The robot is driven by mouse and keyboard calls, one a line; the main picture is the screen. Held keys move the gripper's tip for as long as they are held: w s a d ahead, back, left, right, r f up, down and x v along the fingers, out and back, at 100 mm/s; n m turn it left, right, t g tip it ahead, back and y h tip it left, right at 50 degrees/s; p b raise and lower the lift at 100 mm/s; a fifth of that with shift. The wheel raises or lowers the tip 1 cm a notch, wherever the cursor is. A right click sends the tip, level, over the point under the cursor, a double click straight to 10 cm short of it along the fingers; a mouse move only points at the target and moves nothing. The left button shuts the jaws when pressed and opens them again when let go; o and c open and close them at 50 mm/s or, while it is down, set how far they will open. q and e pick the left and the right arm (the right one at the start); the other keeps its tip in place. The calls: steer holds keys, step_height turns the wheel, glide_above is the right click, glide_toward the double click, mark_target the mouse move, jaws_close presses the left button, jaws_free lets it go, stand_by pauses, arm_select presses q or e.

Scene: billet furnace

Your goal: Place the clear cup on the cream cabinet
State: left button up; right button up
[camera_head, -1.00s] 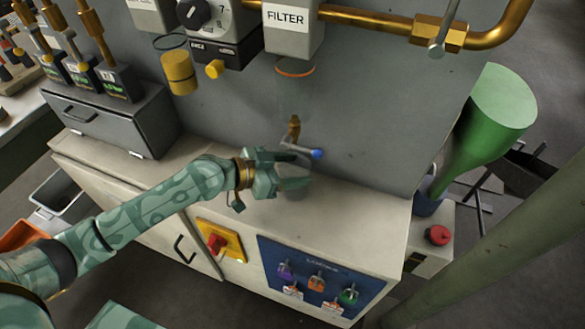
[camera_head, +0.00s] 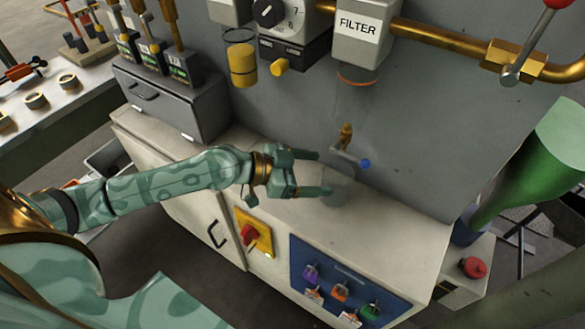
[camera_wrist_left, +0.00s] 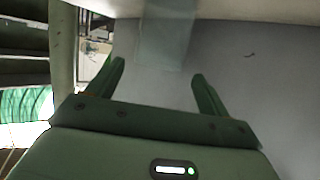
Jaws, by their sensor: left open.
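The clear cup (camera_head: 341,188) is faint and see-through. It stands on the top of the cream cabinet (camera_head: 405,232), below the small brass tap with the blue-tipped handle. My left gripper (camera_head: 322,173) is open, just left of the cup, with its fingers pointing toward it. The lower fingertip overlaps the cup's left side in the head view; I cannot tell whether they touch. In the left wrist view the cup (camera_wrist_left: 166,42) shows as a pale translucent shape ahead of the open fingers, with nothing between them. My right gripper is out of view.
The tap (camera_head: 346,140) sticks out above the cup, under the FILTER unit (camera_head: 360,30). A grey drawer box (camera_head: 175,98) stands on the cabinet's left part. The front carries a red knob (camera_head: 250,235) and a blue lock panel (camera_head: 345,285). The cabinet top right of the cup is clear.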

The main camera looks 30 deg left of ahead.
arm_select(q)
steer(key=b+v, duration=0.1)
steer(key=v, duration=0.5)
steer(key=shift+s+a+r, duration=0.1)
stand_by(0.3)
